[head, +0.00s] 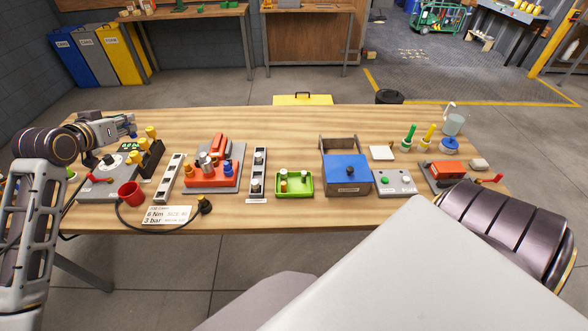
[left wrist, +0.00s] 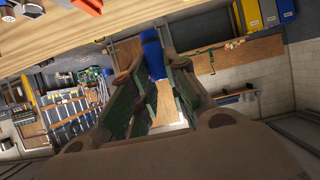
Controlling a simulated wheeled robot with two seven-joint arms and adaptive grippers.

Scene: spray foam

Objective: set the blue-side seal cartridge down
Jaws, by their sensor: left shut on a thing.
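My left gripper (head: 128,129) is at the table's far left, above the grey unit with a green display (head: 130,147). In the left wrist view, the left gripper (left wrist: 153,62) is shut on a blue cylindrical piece, the blue-side seal cartridge (left wrist: 152,45), which sticks out beyond the fingertips. In the head view only a small blue bit of the cartridge (head: 133,134) shows by the fingers. The cartridge's lower part is hidden between the fingers. A red block (head: 205,181) on a grey plate carries grey and blue pieces. My right gripper is out of view.
Two slotted strips (head: 171,178) (head: 258,172) flank the red block. A green tray (head: 294,192) holds small pieces. A red cup (head: 130,193) and a cable stand at front left. A blue box (head: 347,176) stands right of centre. The table's back strip is largely clear.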

